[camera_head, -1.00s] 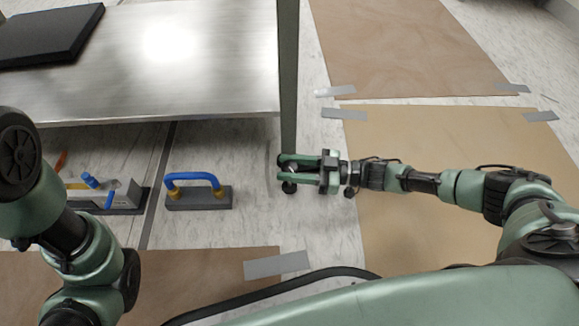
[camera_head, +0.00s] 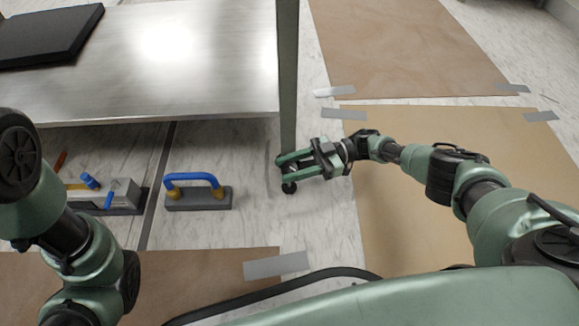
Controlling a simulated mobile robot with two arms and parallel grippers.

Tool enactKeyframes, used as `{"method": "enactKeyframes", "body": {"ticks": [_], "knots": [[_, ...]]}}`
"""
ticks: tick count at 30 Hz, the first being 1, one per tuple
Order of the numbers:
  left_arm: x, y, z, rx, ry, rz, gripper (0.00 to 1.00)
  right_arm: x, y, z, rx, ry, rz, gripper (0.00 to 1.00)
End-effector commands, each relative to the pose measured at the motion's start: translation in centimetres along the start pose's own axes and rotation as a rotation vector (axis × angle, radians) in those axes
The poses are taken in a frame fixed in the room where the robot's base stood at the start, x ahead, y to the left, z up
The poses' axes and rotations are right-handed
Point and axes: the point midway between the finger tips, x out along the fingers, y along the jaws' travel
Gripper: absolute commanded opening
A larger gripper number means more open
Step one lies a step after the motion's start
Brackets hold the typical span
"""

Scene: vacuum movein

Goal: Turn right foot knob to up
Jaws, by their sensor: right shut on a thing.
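My right gripper (camera_head: 288,173) is low by the floor at the foot of a tall grey-green post (camera_head: 288,75). Its two green fingers reach left and close around the small foot knob at the post's base. The knob is mostly hidden between the fingers, so I cannot tell its angle. The hand is tilted, with its wrist up and to the right of the fingertips. My left arm comes in at the left edge; its gripper is out of the picture.
A shiny metal table (camera_head: 200,60) with a black slab (camera_head: 45,35) fills the upper left. A blue-handled grey block (camera_head: 198,197) and a tool with blue knobs (camera_head: 105,193) lie left of the post. Taped brown sheets (camera_head: 450,180) cover the floor at right.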

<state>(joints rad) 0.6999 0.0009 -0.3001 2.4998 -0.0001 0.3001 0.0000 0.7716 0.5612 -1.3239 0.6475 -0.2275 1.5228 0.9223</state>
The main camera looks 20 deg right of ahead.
Motion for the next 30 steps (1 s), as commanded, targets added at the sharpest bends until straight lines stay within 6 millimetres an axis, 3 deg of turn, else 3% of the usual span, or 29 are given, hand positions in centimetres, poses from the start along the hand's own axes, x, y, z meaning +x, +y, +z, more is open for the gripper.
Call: {"method": "enactKeyframes", "body": {"ticks": [9, 10, 12, 30], "knots": [[-0.01, 0.0, 0.0, 0.0, 0.0, 0.0, 0.36, 0.08, -0.12, 0.05, 0.002, 0.002, -0.004, 0.0], [0.0, 0.0, -0.01, 0.0, 0.0, 0.0, 0.36, 0.08, -0.12, 0.05, 0.002, 0.002, -0.004, 0.48], [0.0, 0.0, -0.01, 0.0, 0.0, 0.0, 0.36, 0.08, -0.11, 0.04, 0.001, 0.002, -0.003, 0.61], [0.03, -0.05, 0.02, -0.001, 0.0, -0.002, 0.36, -0.05, -0.16, -0.02, 0.0, 0.001, 0.1, 0.61]]}}
